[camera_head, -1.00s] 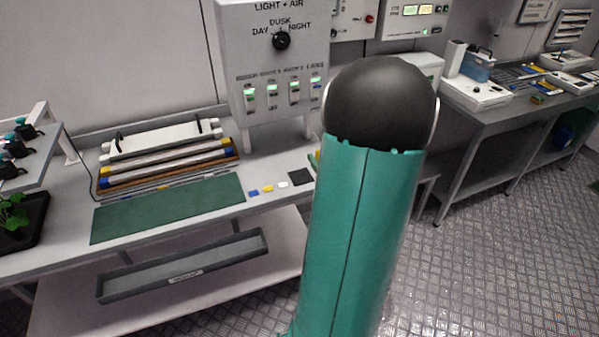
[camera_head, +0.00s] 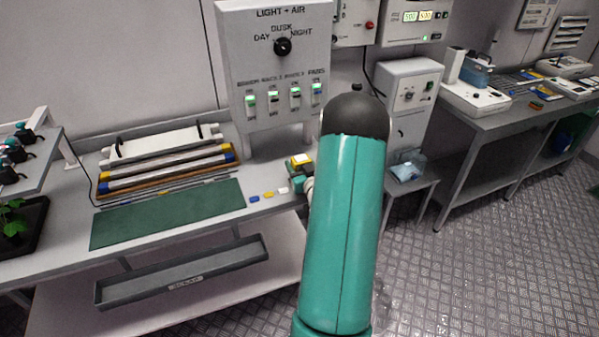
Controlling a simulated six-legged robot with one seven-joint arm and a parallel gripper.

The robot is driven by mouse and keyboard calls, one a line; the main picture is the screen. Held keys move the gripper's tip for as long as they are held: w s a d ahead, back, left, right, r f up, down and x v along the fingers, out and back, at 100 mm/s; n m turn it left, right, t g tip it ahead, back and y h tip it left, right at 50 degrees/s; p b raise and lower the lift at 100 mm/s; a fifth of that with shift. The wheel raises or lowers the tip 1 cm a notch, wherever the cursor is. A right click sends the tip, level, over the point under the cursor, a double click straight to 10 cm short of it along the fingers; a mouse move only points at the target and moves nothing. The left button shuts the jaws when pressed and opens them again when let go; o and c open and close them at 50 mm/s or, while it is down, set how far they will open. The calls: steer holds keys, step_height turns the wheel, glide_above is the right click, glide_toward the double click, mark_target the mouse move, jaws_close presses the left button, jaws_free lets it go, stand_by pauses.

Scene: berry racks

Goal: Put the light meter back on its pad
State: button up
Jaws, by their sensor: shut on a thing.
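The light meter (camera_head: 299,161), a small block with yellow and pale faces and dark edges, shows just left of my arm at the bench's right end. My gripper (camera_head: 297,178) is shut on it; the fingers are small and partly hidden by my teal arm. The meter is over or close to the pad's place; I cannot tell whether it touches anything.
Blue, yellow and white tabs (camera_head: 268,195) lie left of my gripper, beside a green mat (camera_head: 165,215). The LIGHT + AIR panel (camera_head: 276,70) stands close behind. A rack of bars (camera_head: 165,158) is at left. A small side table (camera_head: 412,185) stands right of my arm.

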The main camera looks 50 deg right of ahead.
steer(key=shift+f, duration=1.5)
steer(key=shift+f, duration=0.2)
steer(key=o, duration=1.2)
